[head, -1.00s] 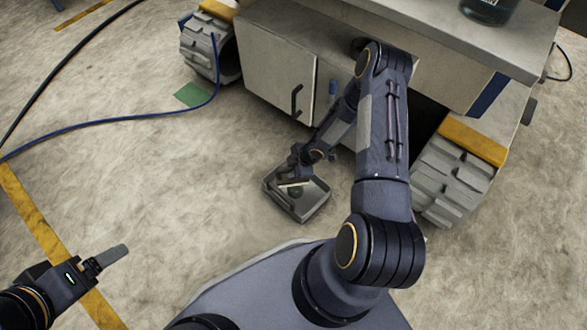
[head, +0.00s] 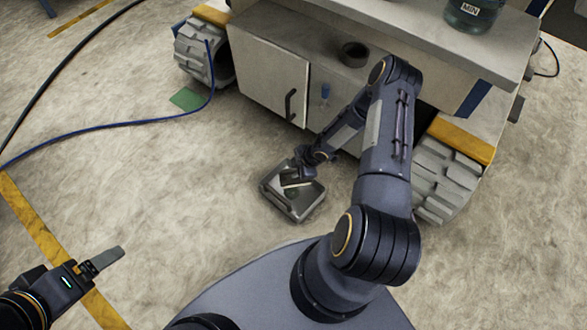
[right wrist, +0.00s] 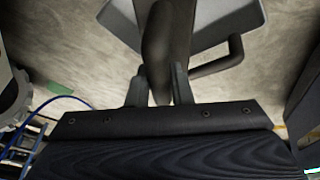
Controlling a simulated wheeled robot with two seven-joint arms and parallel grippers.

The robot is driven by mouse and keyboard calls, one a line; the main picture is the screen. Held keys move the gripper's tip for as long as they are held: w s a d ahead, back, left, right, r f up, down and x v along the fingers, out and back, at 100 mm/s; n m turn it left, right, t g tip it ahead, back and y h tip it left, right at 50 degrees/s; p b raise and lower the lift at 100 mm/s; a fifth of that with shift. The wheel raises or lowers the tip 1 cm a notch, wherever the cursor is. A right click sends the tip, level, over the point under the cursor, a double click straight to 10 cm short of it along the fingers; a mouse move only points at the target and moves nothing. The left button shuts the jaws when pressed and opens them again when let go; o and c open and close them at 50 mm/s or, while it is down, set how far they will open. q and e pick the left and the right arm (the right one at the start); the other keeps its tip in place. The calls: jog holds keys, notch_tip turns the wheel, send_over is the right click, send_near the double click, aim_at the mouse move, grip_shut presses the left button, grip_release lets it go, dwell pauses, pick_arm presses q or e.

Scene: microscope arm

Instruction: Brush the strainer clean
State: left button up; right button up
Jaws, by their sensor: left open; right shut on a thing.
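A grey, square, shallow metal pan (head: 311,203), which I take for the strainer, sits on the floor before the cart. A mesh cannot be made out. My right gripper (head: 292,176) is over its far left part. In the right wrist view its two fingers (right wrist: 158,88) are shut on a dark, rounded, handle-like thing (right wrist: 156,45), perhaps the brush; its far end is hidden. The grey pan (right wrist: 228,14) lies beyond, with a dark bent bar (right wrist: 222,60) beside it. My left gripper (head: 108,261) is open and empty, far left of the pan.
A cart with a cabinet door (head: 268,75) and chunky wheels (head: 440,175) stands behind the pan. A blue cable (head: 110,127) crosses the floor. Floor left of the pan is clear.

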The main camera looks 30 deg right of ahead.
aim_at(288, 171)
jog(key=shift+w+a+f+b, duration=0.25)
jog(key=shift+a+b, duration=0.3)
jog(key=shift+b, duration=0.35)
jog(key=shift+w+a+b, duration=0.2)
jog(key=shift+a+b, duration=0.35)
jog(key=shift+b, duration=0.05)
jog(key=shift+w+a+r, duration=0.1)
jog(key=shift+a+r, duration=0.05)
jog(key=shift+a, duration=0.1)
jog(key=shift+s+d+p, duration=0.2)
jog(key=shift+d+p, duration=0.3)
jog(key=shift+s+d+p, duration=0.2)
jog(key=shift+d+p, duration=0.25)
jog(key=shift+s+d+p, duration=0.2)
jog(key=shift+d+p, duration=0.2)
jog(key=shift+d, duration=0.1)
